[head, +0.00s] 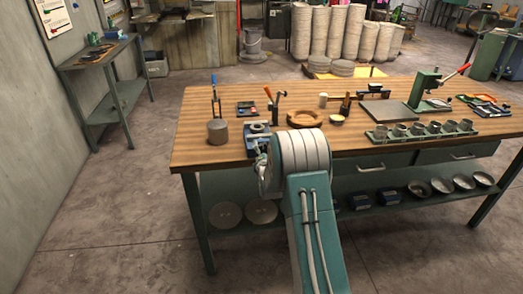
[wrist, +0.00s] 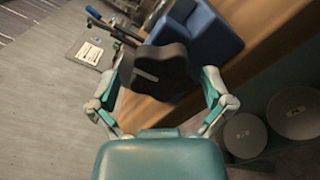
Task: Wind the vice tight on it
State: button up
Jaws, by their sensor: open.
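The vice is a small blue block (head: 257,130) at the front edge of the wooden bench. In the wrist view its blue body (wrist: 210,32) shows large. A black lobed knob (wrist: 160,72) with a pale slot stands in front of the body. My gripper (wrist: 160,86) is open, with one finger on each side of the knob. I cannot tell whether the fingers touch it. In the head view my gripper (head: 260,163) is at the bench front, just below the vice, partly hidden by my arm. What the vice jaws hold is hidden.
A grey cylinder (head: 217,132) with a blue-handled tool stands left of the vice. An orange-handled lever (head: 268,95) rises behind it. A wooden ring (head: 304,118) lies to the right. Pale discs (head: 262,211) lie on the lower shelf. The floor left of the bench is clear.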

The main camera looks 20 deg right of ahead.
jog(key=shift+w+d, duration=0.15)
jog(key=shift+d, duration=0.25)
jog(key=shift+a, duration=0.1)
jog(key=c, duration=1)
jog(key=shift+a+f, duration=0.1)
